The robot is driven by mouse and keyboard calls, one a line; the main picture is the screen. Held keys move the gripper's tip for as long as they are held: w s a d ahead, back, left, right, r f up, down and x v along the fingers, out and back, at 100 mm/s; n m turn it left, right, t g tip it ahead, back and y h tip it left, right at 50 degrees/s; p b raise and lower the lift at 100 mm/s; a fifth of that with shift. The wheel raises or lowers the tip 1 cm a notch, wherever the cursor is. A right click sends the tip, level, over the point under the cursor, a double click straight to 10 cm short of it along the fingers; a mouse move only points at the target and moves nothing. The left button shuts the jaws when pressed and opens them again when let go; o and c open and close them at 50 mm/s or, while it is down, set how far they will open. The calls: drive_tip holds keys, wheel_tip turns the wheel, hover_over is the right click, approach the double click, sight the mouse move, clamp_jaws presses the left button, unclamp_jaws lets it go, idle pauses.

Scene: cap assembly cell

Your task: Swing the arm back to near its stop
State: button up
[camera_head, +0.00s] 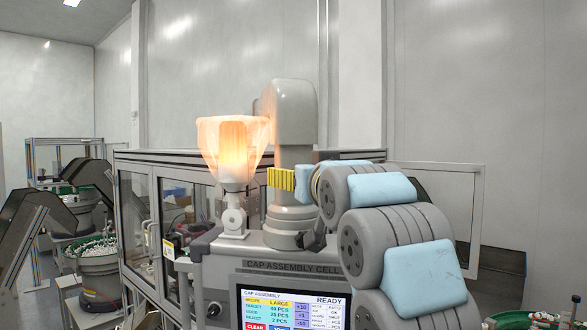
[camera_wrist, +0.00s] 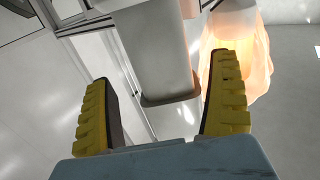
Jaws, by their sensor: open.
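A grey upright post with a thick rounded head (camera_head: 293,105) stands on a round stepped base on top of the control panel housing; I cannot tell whether it is the arm named in the task. No stop can be made out. My gripper (camera_head: 281,179), with yellow ribbed fingers, is at the front of this post, below its head. In the wrist view my gripper (camera_wrist: 165,70) has its fingers wide apart. A smooth grey part with a rounded end (camera_wrist: 165,60) shows between them, with gaps on both sides. I cannot tell its distance from the fingers.
A glowing orange lamp with a translucent cover (camera_head: 232,150) stands left of the post. The lit operator screen (camera_head: 290,308) is below. A glazed machine enclosure (camera_head: 140,225) is behind to the left. Bowl feeders (camera_head: 90,265) stand at far left, and a green bowl (camera_head: 510,320) is at lower right.

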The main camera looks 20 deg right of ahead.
drive_tip(key=w, duration=0.2)
drive_tip(key=w+p, duration=0.1)
drive_tip(key=w, duration=0.3)
drive_tip(key=shift+d, duration=0.4)
drive_tip(key=shift+w+p, duration=0.35)
drive_tip(key=shift+w, duration=0.3)
drive_tip(key=shift+c, duration=0.5)
